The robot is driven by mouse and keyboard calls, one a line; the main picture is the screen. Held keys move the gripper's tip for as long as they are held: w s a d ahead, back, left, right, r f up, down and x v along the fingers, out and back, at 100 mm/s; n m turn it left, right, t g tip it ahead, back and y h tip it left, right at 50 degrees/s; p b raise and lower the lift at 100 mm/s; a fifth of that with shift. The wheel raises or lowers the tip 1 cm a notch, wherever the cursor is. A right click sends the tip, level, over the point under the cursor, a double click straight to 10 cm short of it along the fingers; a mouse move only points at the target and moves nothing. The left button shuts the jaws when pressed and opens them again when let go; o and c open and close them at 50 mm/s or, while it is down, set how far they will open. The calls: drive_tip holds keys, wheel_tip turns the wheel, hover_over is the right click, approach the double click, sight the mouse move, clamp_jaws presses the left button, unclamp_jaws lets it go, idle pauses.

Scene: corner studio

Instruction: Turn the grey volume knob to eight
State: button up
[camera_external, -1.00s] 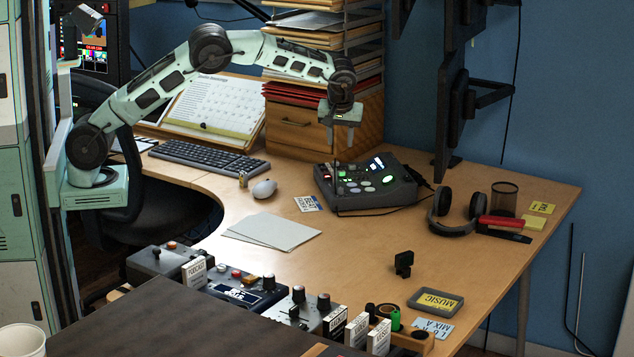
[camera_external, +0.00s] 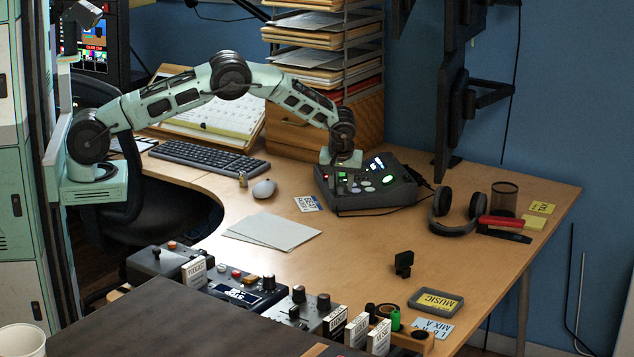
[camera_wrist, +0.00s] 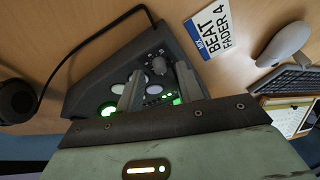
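The dark console (camera_external: 372,196) with lit green buttons stands on the desk below the drawer box; it also shows in the wrist view (camera_wrist: 90,85). A round dark-grey knob (camera_wrist: 158,65) is on its panel in the wrist view, near the edge facing the card; I cannot read its label or setting. My gripper (camera_external: 340,163) is low over the console's back left part. In the wrist view my gripper (camera_wrist: 159,72) is open, its two fingers apart on either side of the knob's line of sight. I cannot tell whether they touch it.
A "BEAT FADER 4" card (camera_wrist: 210,32) lies beside the console. A mouse (camera_external: 264,188) and keyboard (camera_external: 208,158) are left, headphones (camera_external: 454,211) right. The drawer box (camera_external: 300,133) and paper trays stand close behind. Other control boxes with knobs (camera_external: 298,294) stand in front.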

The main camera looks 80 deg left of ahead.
drive_tip(key=shift+a+f, duration=0.25)
drive_tip(key=shift+f, duration=0.25)
clamp_jaws()
drive_tip(key=shift+m, duration=0.3)
